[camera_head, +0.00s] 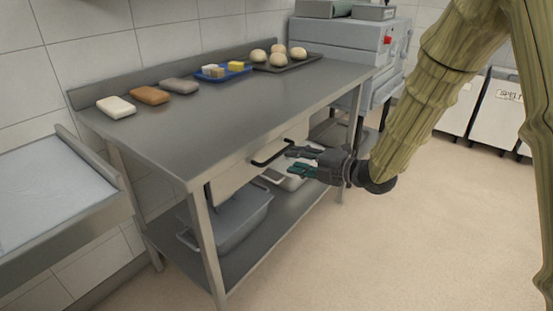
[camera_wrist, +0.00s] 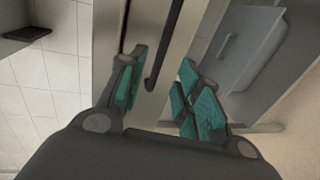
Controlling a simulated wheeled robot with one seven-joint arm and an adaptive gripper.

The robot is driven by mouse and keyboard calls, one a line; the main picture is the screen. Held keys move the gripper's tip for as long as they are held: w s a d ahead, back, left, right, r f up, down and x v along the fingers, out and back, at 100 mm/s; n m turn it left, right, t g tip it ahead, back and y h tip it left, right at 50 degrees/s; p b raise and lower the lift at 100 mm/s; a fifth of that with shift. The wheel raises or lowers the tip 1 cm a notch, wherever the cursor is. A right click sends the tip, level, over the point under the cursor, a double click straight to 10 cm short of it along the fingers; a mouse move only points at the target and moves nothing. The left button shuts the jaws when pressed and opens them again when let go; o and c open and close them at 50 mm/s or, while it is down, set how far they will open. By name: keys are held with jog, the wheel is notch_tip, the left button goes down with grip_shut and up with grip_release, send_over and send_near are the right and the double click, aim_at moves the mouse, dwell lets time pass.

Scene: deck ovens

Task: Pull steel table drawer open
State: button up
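The steel table (camera_head: 230,110) has a drawer (camera_head: 232,180) under its top, with a plain grey front that looks flush with the table. A dark bar handle (camera_head: 271,153) stands out from the drawer front. My gripper (camera_head: 296,162) is just to the right of the handle, fingers pointing at it, with teal finger pads. In the wrist view the gripper (camera_wrist: 161,72) is open, and the dark handle (camera_wrist: 165,45) shows in the gap between its fingertips. I cannot tell whether either finger touches the handle.
On top are several coloured blocks, a blue tray (camera_head: 222,77) and a dark tray (camera_head: 300,62) with dough balls. White bins (camera_head: 495,110) stand at the right. The floor in front is clear.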

aim_at(277, 157)
jog(key=x, duration=0.7)
jog(key=shift+w+a+b, duration=0.25)
jog(key=shift+a+b, duration=0.1)
jog(key=shift+b, duration=0.05)
grip_shut()
